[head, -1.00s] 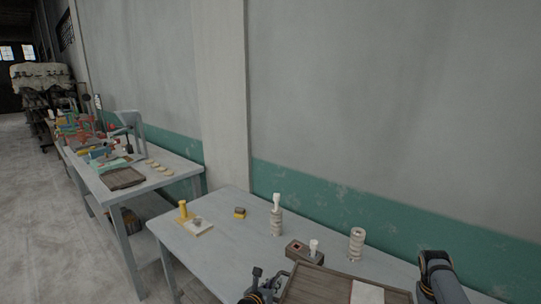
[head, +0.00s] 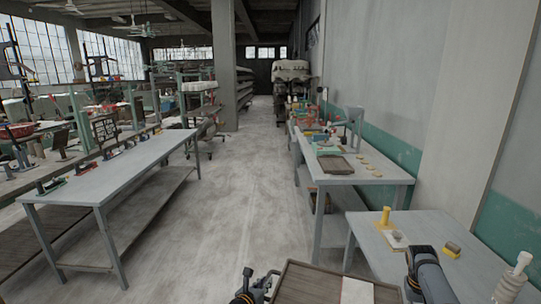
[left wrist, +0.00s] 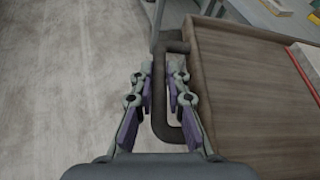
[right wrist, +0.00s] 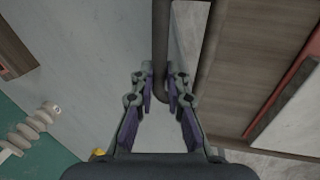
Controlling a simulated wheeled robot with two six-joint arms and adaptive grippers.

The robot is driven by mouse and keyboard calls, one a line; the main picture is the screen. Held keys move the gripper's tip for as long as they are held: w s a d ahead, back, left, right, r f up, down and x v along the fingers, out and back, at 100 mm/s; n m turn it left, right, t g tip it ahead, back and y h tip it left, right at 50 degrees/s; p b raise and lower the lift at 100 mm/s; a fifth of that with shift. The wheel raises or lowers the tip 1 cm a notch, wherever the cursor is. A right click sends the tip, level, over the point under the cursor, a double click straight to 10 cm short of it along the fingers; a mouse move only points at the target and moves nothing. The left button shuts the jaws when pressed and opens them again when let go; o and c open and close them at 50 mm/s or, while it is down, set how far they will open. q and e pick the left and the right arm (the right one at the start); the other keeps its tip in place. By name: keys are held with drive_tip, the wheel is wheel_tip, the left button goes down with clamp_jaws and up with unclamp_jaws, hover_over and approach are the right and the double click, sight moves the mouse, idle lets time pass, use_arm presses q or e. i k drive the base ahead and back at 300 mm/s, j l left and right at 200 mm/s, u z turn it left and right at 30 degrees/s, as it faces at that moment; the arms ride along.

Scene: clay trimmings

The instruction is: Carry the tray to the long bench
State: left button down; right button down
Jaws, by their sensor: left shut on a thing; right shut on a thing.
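The brown wooden tray (head: 305,284) is at the bottom of the head view, partly cut off, with a pale sheet (head: 357,291) on it. My left gripper (head: 264,282) is shut on the tray's dark left handle; the left wrist view shows the handle (left wrist: 165,100) between its fingers (left wrist: 160,78). My right gripper (right wrist: 160,78) is shut on the opposite handle (right wrist: 160,40). In the head view my right arm hides its fingers.
A grey table (head: 375,248) at lower right holds a yellow tool (head: 386,216) and a sponge-like block (head: 452,250). A cluttered bench (head: 340,178) stands along the right wall. An open concrete aisle (head: 235,190) runs between the benches. A pillar (head: 224,65) stands farther back.

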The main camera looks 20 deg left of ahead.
sight(116, 174)
drive_tip(key=u, duration=1.2)
drive_tip(key=i, duration=6.1)
drive_tip(key=u, duration=2.45)
drive_tip(key=i+l, duration=0.05)
drive_tip(key=l, duration=0.05)
